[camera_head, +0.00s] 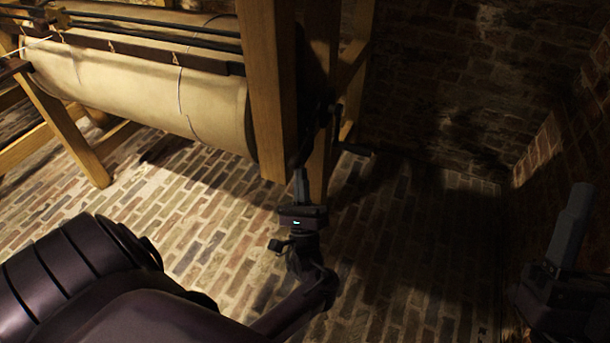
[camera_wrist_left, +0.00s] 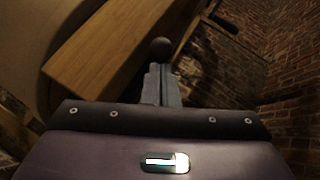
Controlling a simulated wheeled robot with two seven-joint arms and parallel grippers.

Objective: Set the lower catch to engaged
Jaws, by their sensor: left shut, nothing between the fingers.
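My left gripper (camera_head: 300,172) is shut and empty, its fingertips pointing up at the lower part of a wooden post (camera_head: 270,90) of a large roller frame. In the left wrist view the fingers (camera_wrist_left: 161,66) lie together, with a dark round knob (camera_wrist_left: 161,47) just beyond their tips. I cannot tell whether they touch it. The knob may belong to the lower catch, but its lever and setting are not clearly visible. My right gripper (camera_head: 572,225) is at the far right in shadow, away from the frame; its finger opening cannot be made out.
A long cream cylinder (camera_head: 140,85) lies in the wooden frame at the left. A dark crank handle (camera_head: 355,150) sticks out right of the post, also showing in the wrist view (camera_wrist_left: 222,22). Brick walls (camera_head: 450,90) stand behind and right. The brick floor (camera_head: 200,210) is open.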

